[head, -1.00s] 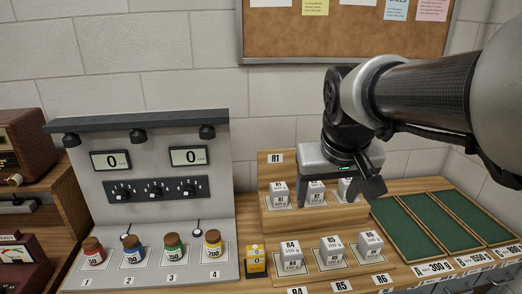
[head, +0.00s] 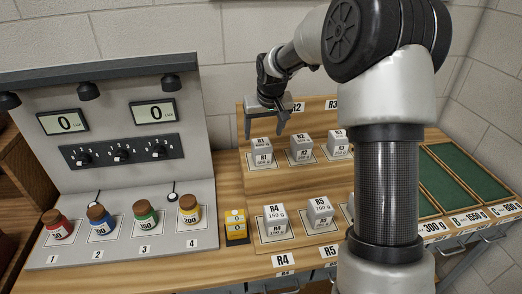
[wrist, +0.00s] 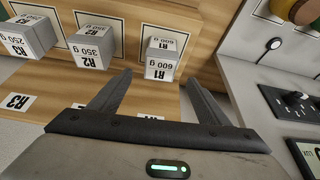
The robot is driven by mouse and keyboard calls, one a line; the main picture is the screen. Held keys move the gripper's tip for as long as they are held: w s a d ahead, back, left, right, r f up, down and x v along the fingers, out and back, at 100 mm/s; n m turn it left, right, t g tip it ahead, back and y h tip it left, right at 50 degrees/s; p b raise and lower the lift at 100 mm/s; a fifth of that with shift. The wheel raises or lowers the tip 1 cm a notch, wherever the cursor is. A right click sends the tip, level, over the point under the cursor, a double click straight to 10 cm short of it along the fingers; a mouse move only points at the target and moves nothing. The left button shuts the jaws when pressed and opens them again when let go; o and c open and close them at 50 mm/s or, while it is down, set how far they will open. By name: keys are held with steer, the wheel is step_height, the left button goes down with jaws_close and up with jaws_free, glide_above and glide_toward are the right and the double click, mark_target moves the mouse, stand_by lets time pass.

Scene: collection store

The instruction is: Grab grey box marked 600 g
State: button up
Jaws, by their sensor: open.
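The grey box R1 (wrist: 161,58), marked 600 g in the wrist view, sits upright on a white pad on the upper step of the wooden rack; it also shows in the head view (head: 262,152). My gripper (head: 266,122) is open and empty, above and behind that box. In the wrist view the two fingers of my gripper (wrist: 158,85) point toward box R1, which lies just beyond and between their tips, apart from them. Grey box R2 (wrist: 92,44), marked 350 g, stands beside it.
Boxes R3 (head: 338,142), R4 (head: 275,220) and R5 (head: 320,212) stand on the same rack. A yellow block (head: 236,226) is left of R4. The grey console (head: 120,165) with coloured jars is at left. Green trays (head: 470,175) lie at right.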

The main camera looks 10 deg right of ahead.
mark_target(262, 144)
steer(key=x, duration=0.8)
steer(key=shift+s+f, duration=0.3)
steer(key=shift+f, duration=0.05)
steer(key=shift+w+f, duration=0.2)
steer(key=shift+f, duration=0.2)
steer(key=c, duration=1.4)
steer(key=shift+r, duration=0.1)
steer(key=shift+c, duration=0.5)
steer(key=shift+r, duration=0.1)
